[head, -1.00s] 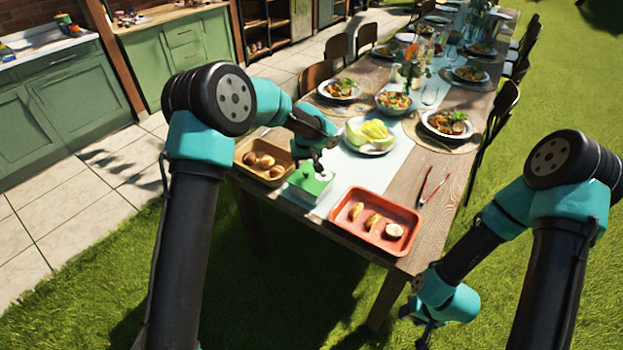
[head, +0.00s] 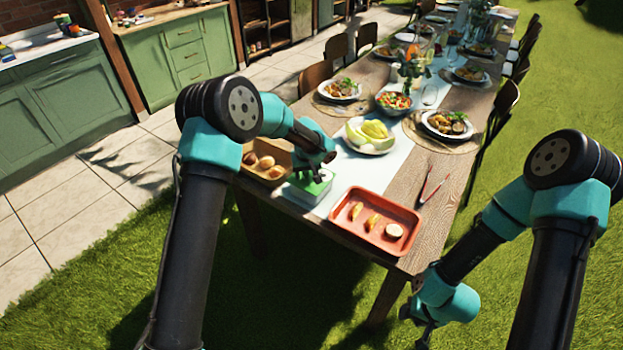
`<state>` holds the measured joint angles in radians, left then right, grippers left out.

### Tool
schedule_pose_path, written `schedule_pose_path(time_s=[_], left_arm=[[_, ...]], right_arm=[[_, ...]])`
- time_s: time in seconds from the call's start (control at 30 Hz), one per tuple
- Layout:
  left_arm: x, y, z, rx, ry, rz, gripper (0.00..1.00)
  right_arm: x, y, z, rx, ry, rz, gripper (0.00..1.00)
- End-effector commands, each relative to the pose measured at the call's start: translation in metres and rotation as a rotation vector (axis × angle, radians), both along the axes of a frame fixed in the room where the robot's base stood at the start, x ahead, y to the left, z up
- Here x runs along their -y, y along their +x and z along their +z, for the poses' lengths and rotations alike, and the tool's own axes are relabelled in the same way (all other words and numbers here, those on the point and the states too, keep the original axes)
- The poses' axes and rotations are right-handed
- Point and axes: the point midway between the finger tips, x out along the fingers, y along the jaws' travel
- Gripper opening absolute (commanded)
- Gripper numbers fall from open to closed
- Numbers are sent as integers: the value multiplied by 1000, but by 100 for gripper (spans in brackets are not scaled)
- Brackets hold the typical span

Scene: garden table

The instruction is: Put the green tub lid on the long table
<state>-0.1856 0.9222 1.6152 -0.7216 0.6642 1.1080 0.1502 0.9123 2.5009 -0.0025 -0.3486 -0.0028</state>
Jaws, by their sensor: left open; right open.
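The green tub lid (head: 313,188) sits on top of a pale tub (head: 303,202) at the near left part of the long table (head: 438,215). My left gripper (head: 308,176) is open, just above the lid's far side and partly covering it. I cannot tell whether its fingers touch the lid. My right gripper (head: 424,338) is open and low at the bottom of the head view, in front of the table's near right corner and away from the tub.
A tan tray of round brown items (head: 266,162) is just left of the tub. A red tray (head: 345,227) lies to its right, tongs (head: 434,184) beyond that. A plate of pale green food (head: 370,135) stands behind. Bare wood shows at the near right corner.

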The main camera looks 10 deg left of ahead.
Motion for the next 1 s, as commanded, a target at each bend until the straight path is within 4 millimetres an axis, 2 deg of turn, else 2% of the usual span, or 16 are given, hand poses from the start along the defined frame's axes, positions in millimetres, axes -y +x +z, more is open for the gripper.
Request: schedule_pose_path(time_s=[0.27,0.8,1.0], left_arm=[[0,0,0,0,0,0,53],[0,0,0,0,0,0,2],[0,0,0,0,0,0,0]], right_arm=[[0,0,0,0,0,0,43],[0,0,0,0,0,0,43],[0,0,0,0,0,0,43]])
